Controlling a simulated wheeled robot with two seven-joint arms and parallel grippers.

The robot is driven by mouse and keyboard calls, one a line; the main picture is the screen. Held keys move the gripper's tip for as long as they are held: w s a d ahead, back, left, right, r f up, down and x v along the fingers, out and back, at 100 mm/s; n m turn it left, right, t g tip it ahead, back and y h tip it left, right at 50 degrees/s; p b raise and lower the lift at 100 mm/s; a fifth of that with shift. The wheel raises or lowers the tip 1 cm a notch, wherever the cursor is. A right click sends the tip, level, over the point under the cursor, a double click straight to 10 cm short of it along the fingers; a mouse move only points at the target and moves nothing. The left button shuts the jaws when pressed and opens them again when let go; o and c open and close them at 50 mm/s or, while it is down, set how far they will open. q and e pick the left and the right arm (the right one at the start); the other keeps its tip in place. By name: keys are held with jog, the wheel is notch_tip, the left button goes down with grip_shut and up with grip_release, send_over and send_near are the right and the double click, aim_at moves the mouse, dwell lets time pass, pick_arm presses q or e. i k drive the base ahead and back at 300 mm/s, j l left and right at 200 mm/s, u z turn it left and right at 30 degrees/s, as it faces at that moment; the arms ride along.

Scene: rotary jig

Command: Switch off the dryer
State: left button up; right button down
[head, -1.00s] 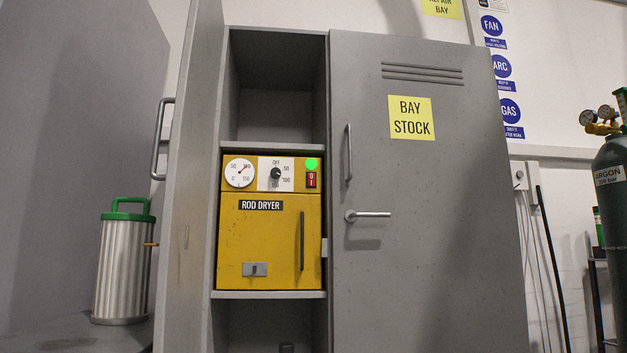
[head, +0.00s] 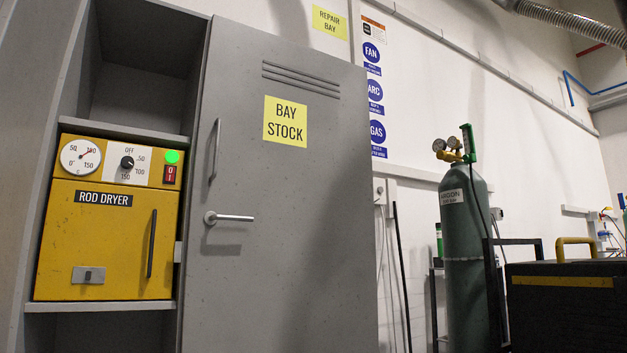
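The yellow rod dryer (head: 107,225) sits on a shelf in the open left bay of a grey cabinet, at the left of the head view. Its door is shut. On its top panel are a round gauge (head: 80,157), a black knob (head: 127,162) on a white dial marked OFF, 50, 100 and 150, a lit green lamp (head: 172,156) and a red rocker switch (head: 170,174) marked 0 and I. The knob's exact pointing is too small to tell. Neither of my grippers is in view.
The right cabinet door (head: 275,215), labelled BAY STOCK, is shut, with a lever handle (head: 229,217). A green argon cylinder (head: 467,260) stands right of the cabinet. A dark box (head: 568,310) with a yellow handle is at the lower right.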

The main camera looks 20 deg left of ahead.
aim_at(170, 170)
jog(key=z, duration=1.1)
jog(key=j+z, duration=0.1)
jog(key=z, duration=0.45)
jog(key=j+z, duration=0.1)
jog(key=z, duration=1)
jog(key=j+z, duration=0.1)
jog(key=z, duration=0.95)
jog(key=j+z, duration=0.1)
jog(key=z, duration=0.45)
jog(key=k+z, duration=0.2)
jog(key=k+u, duration=0.15)
jog(key=u, duration=0.2)
jog(key=k+u, duration=0.15)
jog(key=u, duration=0.25)
jog(key=k+j+u, duration=0.15)
jog(key=u, duration=0.8)
jog(key=j+u, duration=0.1)
jog(key=u, duration=0.5)
jog(key=k+j+u, duration=0.1)
jog(key=u, duration=0.5)
jog(key=j+u, duration=0.1)
jog(key=u, duration=1.05)
jog(key=j+u, duration=0.15)
jog(key=u, duration=0.45)
jog(key=i+u, duration=0.1)
jog(key=u, duration=1.1)
